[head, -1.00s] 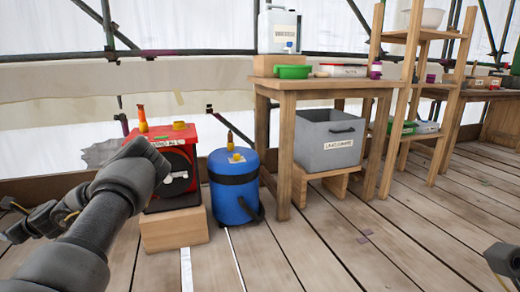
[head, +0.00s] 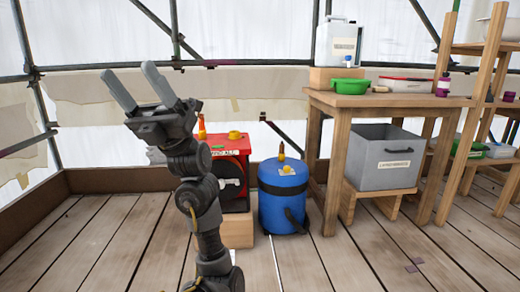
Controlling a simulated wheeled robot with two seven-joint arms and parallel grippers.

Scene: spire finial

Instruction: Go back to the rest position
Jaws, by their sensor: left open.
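My left gripper (head: 138,88) is raised at the left of the head view, with its two grey fingers pointing up and apart. It is open and nothing is between the fingers. My left arm stands upright below it, in front of part of the red machine (head: 231,148). My right gripper is not in view.
A blue drum (head: 283,195) stands right of the red machine, which sits on a wooden block (head: 238,230). A wooden table (head: 385,101) holds a white jug (head: 338,46) and a green bowl (head: 348,86). A grey bin (head: 382,157) sits below. The plank floor at left is clear.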

